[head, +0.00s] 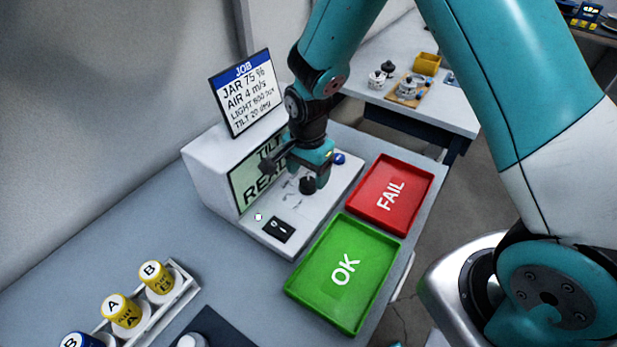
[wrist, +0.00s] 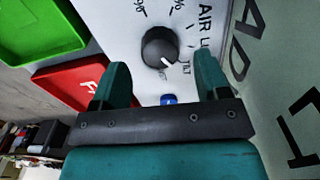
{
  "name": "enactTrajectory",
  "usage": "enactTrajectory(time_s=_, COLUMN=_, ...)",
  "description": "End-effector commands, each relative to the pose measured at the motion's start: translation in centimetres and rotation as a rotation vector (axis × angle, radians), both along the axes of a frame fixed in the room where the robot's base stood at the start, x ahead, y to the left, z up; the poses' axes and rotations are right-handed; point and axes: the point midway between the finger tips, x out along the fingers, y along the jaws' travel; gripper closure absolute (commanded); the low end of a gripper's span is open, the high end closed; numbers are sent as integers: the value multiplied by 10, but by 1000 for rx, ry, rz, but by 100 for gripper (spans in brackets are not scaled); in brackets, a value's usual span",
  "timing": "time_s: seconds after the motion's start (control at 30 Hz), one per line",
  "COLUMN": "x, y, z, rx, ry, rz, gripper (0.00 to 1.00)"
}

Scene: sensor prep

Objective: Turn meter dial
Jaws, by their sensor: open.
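The black meter dial (head: 308,185) sits on the white deck of the meter (head: 213,180). In the wrist view the dial (wrist: 160,47) is a round knob with a white pointer mark toward the TILT label. Labels with % and AIR stand around it. The meter's screen (head: 247,190) shows TILT and a second line starting REA, partly hidden by my arm. My gripper (head: 312,174) is open, pointing down over the dial. In the wrist view its fingertips (wrist: 163,70) lie either side of the dial's lower edge; I cannot tell whether they touch it.
A blue button (head: 338,158) and a black switch (head: 278,229) are on the deck. A job card (head: 246,93) stands behind. A green OK tray (head: 318,285) and red FAIL tray (head: 415,178) are in front, both empty. Labelled jars (head: 125,312) stand in a rack at lower left.

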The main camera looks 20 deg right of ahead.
Motion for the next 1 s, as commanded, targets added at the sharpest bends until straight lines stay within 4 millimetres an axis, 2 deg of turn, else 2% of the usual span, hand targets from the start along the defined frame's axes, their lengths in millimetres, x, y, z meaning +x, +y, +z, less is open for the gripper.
enactTrajectory(time_s=0.1, x=0, y=0, z=-17, rx=0, ry=2, rz=0, gripper=31)
enactTrajectory(time_s=0.23, x=0, y=0, z=-27, rx=0, ry=1, rz=1, gripper=31)
enactTrajectory(time_s=0.57, x=0, y=0, z=-31, rx=1, ry=-1, rz=1, gripper=31)
enactTrajectory(time_s=0.8, x=0, y=0, z=-31, rx=1, ry=-1, rz=0, gripper=80)
enactTrajectory(time_s=1.0, x=0, y=0, z=-31, rx=1, ry=-1, rz=9, gripper=80)
